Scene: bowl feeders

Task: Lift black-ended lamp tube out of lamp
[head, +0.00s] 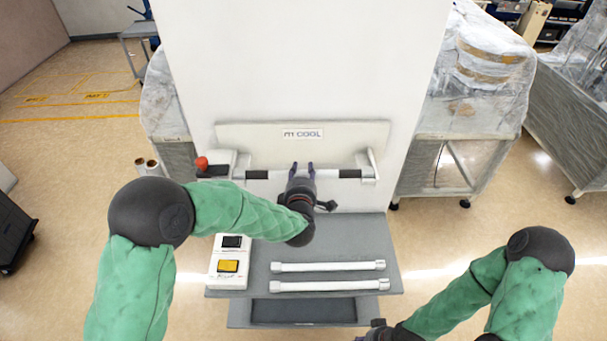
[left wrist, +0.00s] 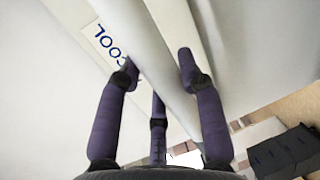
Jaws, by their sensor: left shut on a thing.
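The black-ended lamp tube (head: 325,174) lies level across the front of the lamp (head: 345,135), between its side brackets. Its black ends show near both brackets. My left gripper (head: 302,167) is shut on the tube near its middle. In the left wrist view the white tube (left wrist: 150,45) runs diagonally between the fingers of the left gripper (left wrist: 159,67). Whether the tube's ends still sit in the brackets I cannot tell. My right gripper (head: 366,337) is only partly in view at the bottom edge, away from the lamp, and its fingers are cut off.
Two white tubes (head: 327,266) lie on the grey shelf (head: 345,240) below the lamp. A white switch box (head: 229,268) with black and yellow switches stands at the shelf's left. A red button (head: 201,163) is beside the lamp's left end. A white wall stands behind.

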